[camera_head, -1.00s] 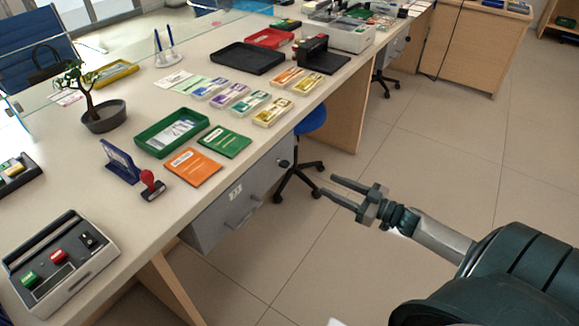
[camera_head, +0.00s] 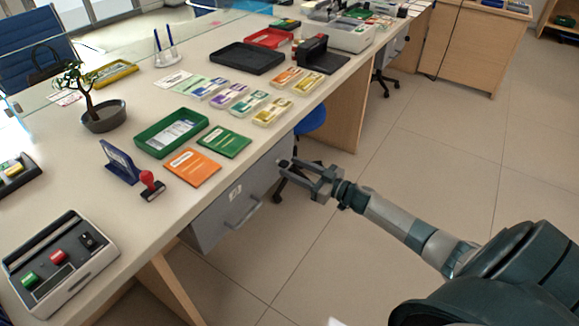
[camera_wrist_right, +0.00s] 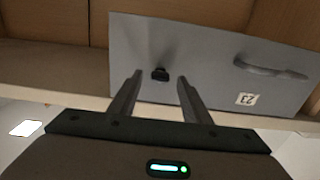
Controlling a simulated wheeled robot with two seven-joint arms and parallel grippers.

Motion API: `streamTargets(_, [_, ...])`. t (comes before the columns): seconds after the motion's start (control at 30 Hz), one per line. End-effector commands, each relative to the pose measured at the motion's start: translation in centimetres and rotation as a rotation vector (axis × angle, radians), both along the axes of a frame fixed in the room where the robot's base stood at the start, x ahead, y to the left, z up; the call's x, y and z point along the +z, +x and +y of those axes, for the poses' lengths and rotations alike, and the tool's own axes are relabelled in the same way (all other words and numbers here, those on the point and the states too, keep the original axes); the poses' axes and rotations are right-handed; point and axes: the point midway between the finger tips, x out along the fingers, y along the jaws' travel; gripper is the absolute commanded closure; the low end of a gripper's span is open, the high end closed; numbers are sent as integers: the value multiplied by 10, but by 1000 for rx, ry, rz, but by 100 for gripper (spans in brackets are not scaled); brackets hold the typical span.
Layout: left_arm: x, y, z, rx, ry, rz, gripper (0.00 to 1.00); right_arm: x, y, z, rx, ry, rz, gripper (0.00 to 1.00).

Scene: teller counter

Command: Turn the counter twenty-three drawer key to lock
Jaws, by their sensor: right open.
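The grey drawer (camera_head: 225,217) hangs under the counter, with a bar handle and a white label. In the right wrist view the drawer front (camera_wrist_right: 205,70) appears inverted, and its label (camera_wrist_right: 246,99) reads 23. The small black key (camera_wrist_right: 160,74) sticks out of the drawer front, beyond and between my fingertips. My right gripper (camera_head: 297,171) is open and empty, its fingers pointing at the drawer's upper right part. It also shows in the right wrist view (camera_wrist_right: 158,82), with the key not gripped. In the head view the fingertips largely hide the key. My left gripper is out of view.
The counter top (camera_head: 120,200) above the drawer holds an orange booklet (camera_head: 192,167), a green booklet (camera_head: 224,142), a green tray (camera_head: 171,133) and a red-handled stamp (camera_head: 151,186). A blue stool (camera_head: 311,119) stands behind my right gripper. The floor to the right is clear.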

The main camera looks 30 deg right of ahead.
Motion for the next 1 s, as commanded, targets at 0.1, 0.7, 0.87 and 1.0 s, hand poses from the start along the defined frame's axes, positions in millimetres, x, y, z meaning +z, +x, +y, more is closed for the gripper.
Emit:
streamTargets(0.1, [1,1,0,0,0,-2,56,0,11,4,-1,0,-1,56])
streamTargets(0.7, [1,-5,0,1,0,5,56,0,19,8,1,0,0,85])
streamTargets(0.87, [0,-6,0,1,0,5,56,0,19,8,1,-1,0,98])
streamTargets(1.0, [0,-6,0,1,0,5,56,0,19,8,1,-6,-3,97])
